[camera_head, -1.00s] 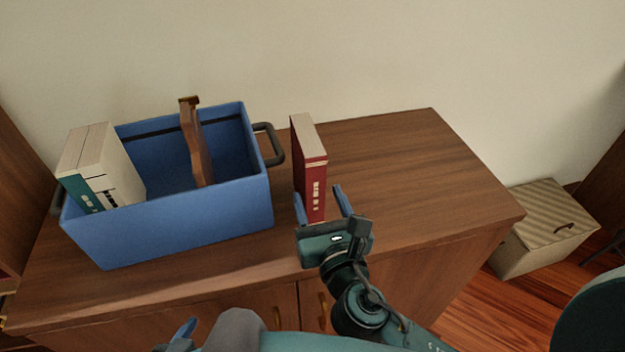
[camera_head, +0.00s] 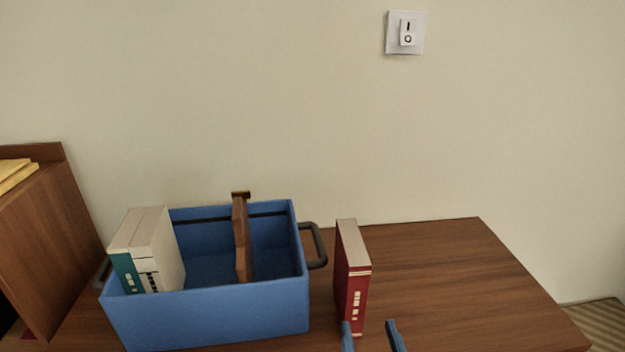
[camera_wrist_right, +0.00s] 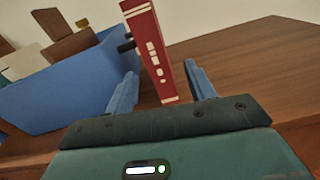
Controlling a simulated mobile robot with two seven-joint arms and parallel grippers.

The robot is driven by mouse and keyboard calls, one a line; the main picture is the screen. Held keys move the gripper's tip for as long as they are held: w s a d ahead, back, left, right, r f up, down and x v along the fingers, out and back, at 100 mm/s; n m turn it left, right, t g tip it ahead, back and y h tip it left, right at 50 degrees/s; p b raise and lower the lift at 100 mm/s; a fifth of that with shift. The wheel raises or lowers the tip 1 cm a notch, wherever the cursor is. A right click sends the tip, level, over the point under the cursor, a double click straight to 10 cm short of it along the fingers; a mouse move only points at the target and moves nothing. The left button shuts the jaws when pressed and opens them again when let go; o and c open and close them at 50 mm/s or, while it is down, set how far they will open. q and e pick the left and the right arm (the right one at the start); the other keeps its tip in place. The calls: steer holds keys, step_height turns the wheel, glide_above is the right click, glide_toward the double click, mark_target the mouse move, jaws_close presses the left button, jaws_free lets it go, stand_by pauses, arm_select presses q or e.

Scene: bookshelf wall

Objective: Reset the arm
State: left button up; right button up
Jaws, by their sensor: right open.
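My right gripper (camera_head: 372,338) shows only its two blue fingertips at the bottom edge of the head view; the rest of that arm is out of frame. It is open. In the right wrist view its fingers (camera_wrist_right: 160,92) stand apart, with a red book (camera_wrist_right: 152,50) upright just beyond and between them, not visibly gripped. The red book (camera_head: 352,278) stands on the wooden cabinet top in the head view, right of the blue bin. My left gripper is not in view.
A blue bin (camera_head: 215,320) with dark handles holds light-coloured books (camera_head: 155,250) at its left and a brown divider-like piece (camera_head: 241,238). The cabinet top (camera_head: 450,280) is clear to the right.

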steer(key=d+f+m+g+h, duration=0.1)
steer(key=d+m, duration=0.1)
steer(key=m, duration=0.1)
steer(key=d+f+m+g+h, duration=0.1)
steer(key=m, duration=0.2)
steer(key=d+f+m+g+h, duration=0.1)
steer(key=d+f+m, duration=0.1)
steer(key=m, duration=0.2)
steer(key=shift+s+d+g, duration=0.3)
steer(key=shift+s+d, duration=0.05)
steer(key=shift+s, duration=0.05)
steer(key=s+d+f+m+g+y, duration=0.1)
steer(key=s+d+f+m+g, duration=0.1)
steer(key=s+f+m+g, duration=0.65)
steer(key=s+d+m+g+y, duration=0.2)
steer(key=s+m, duration=0.3)
steer(key=m, duration=0.9)
arm_select(q)
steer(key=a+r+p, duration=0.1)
steer(key=p, duration=0.3)
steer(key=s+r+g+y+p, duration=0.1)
steer(key=p, duration=0.3)
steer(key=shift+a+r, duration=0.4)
arm_select(e)
steer(key=w+a+t+y, duration=0.3)
steer(key=w+a+t, duration=0.2)
steer(key=a+t, duration=0.1)
steer(key=shift+w+a+r+t, duration=0.2)
steer(key=shift+w+r+t, duration=0.2)
steer(key=shift+r+t, duration=0.05)
